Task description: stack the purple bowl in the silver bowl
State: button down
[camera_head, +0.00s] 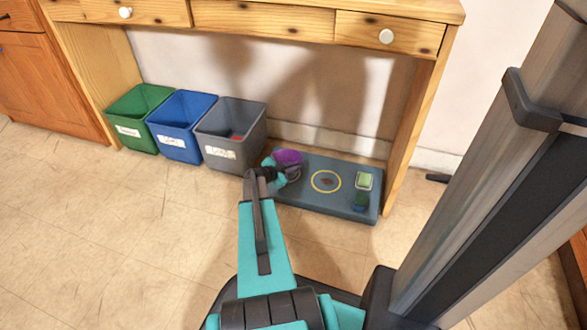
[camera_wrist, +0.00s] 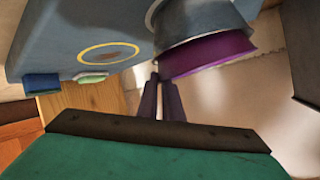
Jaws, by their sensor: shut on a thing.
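The purple bowl (camera_head: 288,156) is at the left end of the dark blue-grey mat, under the wooden desk. My gripper (camera_wrist: 160,85) is shut on its rim; the bowl also shows in the wrist view (camera_wrist: 210,54). The silver bowl (camera_wrist: 200,20) is right against the purple bowl in the wrist view. In the head view only a little of it shows below the purple bowl, partly behind my gripper. The two bowls overlap, but I cannot tell whether the purple one rests inside or hangs just above.
Green (camera_head: 137,113), blue (camera_head: 181,125) and grey (camera_head: 230,133) bins stand to the left. The desk (camera_head: 262,18) spans overhead, its right leg beside the mat.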

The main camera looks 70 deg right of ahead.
jog(key=c, duration=1.9)
grip_release()
jog(key=p+v, duration=0.3)
jog(key=v, duration=0.9)
jog(key=shift+r, duration=0.1)
jog(key=shift+w+r, duration=0.1)
jog(key=shift+w, duration=0.05)
